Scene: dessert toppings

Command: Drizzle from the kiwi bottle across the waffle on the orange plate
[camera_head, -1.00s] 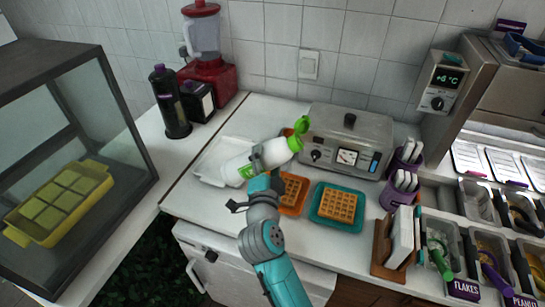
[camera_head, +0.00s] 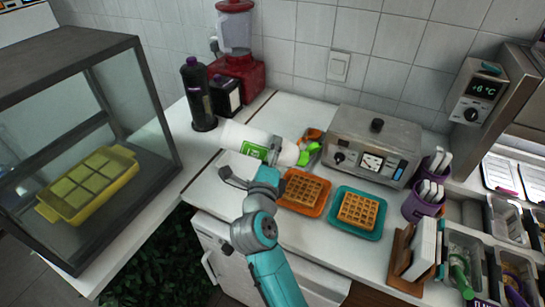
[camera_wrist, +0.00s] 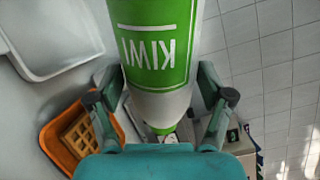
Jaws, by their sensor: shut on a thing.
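The kiwi bottle (camera_head: 240,138), white with a green label and green cap, is held in the air by my gripper (camera_head: 273,153). It lies nearly level, with its cap end to the right and tipped slightly down. The wrist view shows the fingers on both sides of the bottle and its KIWI label (camera_wrist: 150,47) upside down. In the wrist view the orange plate (camera_wrist: 47,135) is at lower left. No sauce shows on that waffle.
A teal plate (camera_head: 374,234) with another waffle (camera_head: 358,210) sits to the right. A grey waffle iron (camera_head: 350,124) stands behind the plates. A dark bottle (camera_head: 198,95) and red blender (camera_head: 240,68) stand at back left. Purple cups (camera_head: 417,207) are at right.

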